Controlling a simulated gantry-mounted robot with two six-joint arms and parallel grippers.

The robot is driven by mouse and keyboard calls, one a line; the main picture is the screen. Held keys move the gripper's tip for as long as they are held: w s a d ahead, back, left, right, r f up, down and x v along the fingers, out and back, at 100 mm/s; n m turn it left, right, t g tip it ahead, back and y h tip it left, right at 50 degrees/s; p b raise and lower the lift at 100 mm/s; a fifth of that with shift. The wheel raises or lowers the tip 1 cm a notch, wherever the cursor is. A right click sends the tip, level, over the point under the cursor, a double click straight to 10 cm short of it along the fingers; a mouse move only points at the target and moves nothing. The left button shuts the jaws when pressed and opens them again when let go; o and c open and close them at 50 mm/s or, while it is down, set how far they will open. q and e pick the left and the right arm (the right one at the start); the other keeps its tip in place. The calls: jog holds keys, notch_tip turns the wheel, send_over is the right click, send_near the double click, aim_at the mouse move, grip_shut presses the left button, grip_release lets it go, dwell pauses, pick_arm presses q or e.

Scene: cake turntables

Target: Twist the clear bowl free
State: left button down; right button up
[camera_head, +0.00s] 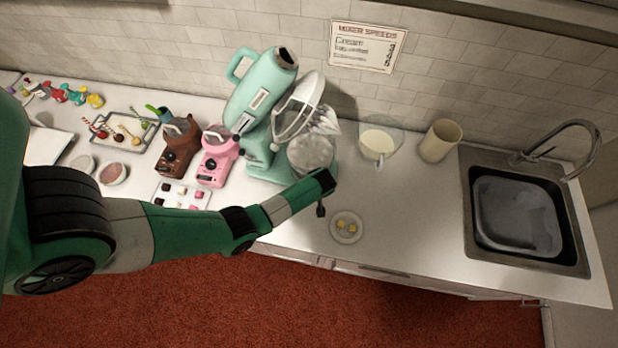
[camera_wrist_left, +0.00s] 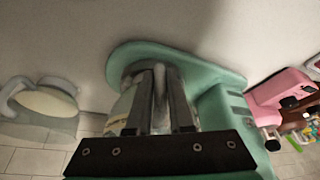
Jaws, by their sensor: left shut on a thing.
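The clear bowl (camera_head: 310,152) sits on the base of the mint-green stand mixer (camera_head: 262,88), whose head is tilted up with the beater raised above the bowl. My left arm reaches across the counter from the left to the bowl's front. In the left wrist view, my left gripper (camera_wrist_left: 161,80) is shut on part of the clear bowl, which looks like its handle. The bowl's glass (camera_wrist_left: 126,100) shows behind the fingers, over the mint base (camera_wrist_left: 212,75). In the head view my wrist hides the fingertips and the bowl's lower front. My right gripper is not in view.
A glass jug of cream (camera_head: 377,143) and a beige canister (camera_head: 440,141) stand right of the mixer. Counter between plate and sink (camera_head: 518,215) is clear.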

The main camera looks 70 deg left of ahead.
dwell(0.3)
pick_arm(q)
jog(key=shift+w+d+n+g+b, duration=0.3)
jog(key=shift+w+n+b, duration=0.1)
jog(key=shift+w+n, duration=0.4)
jog(key=shift+f, duration=0.1)
jog(key=shift+w+n+g+b, duration=0.3)
jog(key=shift+w+n+b, duration=0.3)
jog(key=shift+w+b, duration=0.15)
jog(key=c, duration=0.7)
grip_release()
jog(key=shift+c, duration=0.2)
